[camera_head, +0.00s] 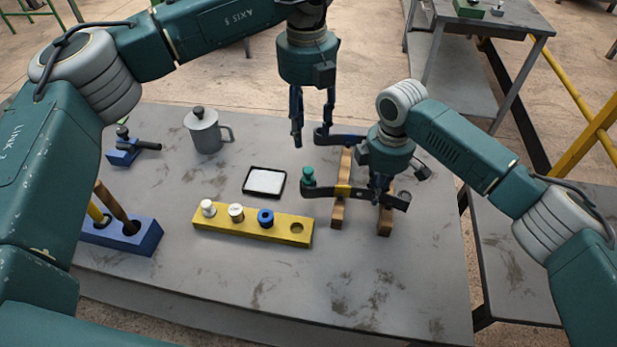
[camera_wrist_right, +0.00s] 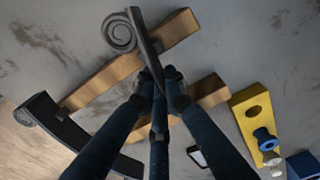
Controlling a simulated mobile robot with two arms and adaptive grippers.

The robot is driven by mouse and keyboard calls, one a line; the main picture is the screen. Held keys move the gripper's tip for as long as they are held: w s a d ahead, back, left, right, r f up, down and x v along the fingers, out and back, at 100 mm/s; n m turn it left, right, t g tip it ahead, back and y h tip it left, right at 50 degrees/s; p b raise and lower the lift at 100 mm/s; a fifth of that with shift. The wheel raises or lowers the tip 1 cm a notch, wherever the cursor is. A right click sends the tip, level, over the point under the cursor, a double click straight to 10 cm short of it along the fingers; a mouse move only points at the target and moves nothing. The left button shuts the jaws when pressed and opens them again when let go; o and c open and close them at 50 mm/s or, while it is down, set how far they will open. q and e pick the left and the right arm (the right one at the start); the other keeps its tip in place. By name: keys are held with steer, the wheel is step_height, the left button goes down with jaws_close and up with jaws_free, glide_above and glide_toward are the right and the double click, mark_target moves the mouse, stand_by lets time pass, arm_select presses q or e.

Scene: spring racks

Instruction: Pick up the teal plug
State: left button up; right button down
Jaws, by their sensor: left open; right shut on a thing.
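The teal plug (camera_head: 308,176) is upright at the left end of a dark curved spring leaf (camera_head: 345,191) in the head view. I cannot tell whether it sits in the leaf's end or just behind it. My left gripper (camera_head: 313,140) is open and empty, pointing down above and behind the plug, apart from it. My right gripper (camera_head: 380,187) is shut on the spring leaf, right of the plug. The right wrist view shows its fingers (camera_wrist_right: 161,88) on this dark bar (camera_wrist_right: 145,45), which has a coiled end. The plug is not discernible there.
The yellow block (camera_head: 215,220) holds two white plugs and a blue plug (camera_head: 265,217); its right hole is empty. Wooden rails (camera_head: 338,212) lie under the leaves. Another leaf (camera_head: 345,138) lies behind. A black-rimmed tray (camera_head: 264,182), grey mug (camera_head: 204,132) and blue tool holder (camera_head: 140,238) stand left.

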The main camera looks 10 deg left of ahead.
mark_target(308, 169)
arm_select(q)
steer(key=shift+n, duration=0.3)
step_height(308, 169, down, 12)
steer(key=shift+s+r, duration=0.1)
jaws_close()
stand_by(0.3)
